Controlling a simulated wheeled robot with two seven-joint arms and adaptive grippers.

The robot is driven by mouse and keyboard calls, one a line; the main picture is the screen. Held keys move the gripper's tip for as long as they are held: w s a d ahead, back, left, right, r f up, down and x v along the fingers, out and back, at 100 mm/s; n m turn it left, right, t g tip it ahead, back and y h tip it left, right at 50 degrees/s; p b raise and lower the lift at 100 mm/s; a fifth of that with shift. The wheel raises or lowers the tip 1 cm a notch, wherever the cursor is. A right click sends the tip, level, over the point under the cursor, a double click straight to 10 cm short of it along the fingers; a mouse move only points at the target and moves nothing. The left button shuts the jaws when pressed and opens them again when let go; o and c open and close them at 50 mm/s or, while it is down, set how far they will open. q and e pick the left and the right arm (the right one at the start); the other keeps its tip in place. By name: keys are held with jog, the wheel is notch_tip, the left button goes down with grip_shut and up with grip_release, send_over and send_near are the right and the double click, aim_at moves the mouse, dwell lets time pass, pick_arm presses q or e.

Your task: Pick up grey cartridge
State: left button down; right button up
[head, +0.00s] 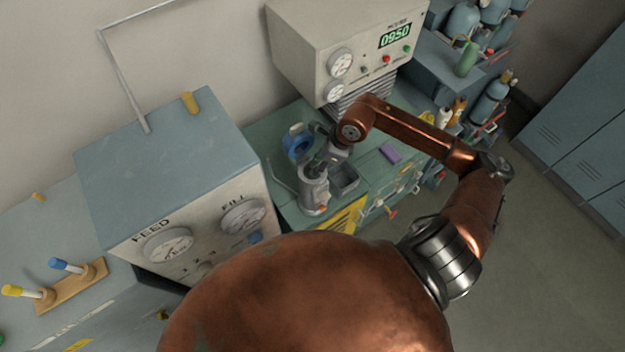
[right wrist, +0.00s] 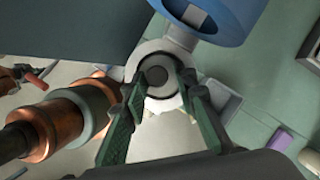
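A light grey upright cylinder, seemingly the grey cartridge (head: 314,196), stands on the green bench in the head view. In the right wrist view its round top (right wrist: 157,76) with a dark centre shows between the two fingertips. My right gripper (head: 325,163) is above it in the head view. In the right wrist view its green-padded fingers (right wrist: 160,88) are spread, one on each side of the top. I cannot tell whether they touch it. My left gripper is not in view.
A blue ring-shaped item (head: 298,142) stands just behind the cylinder. A small grey tray (head: 344,180) is to its right, with a purple block (head: 390,154) further right. The large FEED/FILL cabinet (head: 160,165) rises close on the left. The gauge unit (head: 330,45) stands behind.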

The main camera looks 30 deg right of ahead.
jog(key=shift+a+f, duration=0.1)
jog(key=shift+f, duration=0.05)
grip_shut()
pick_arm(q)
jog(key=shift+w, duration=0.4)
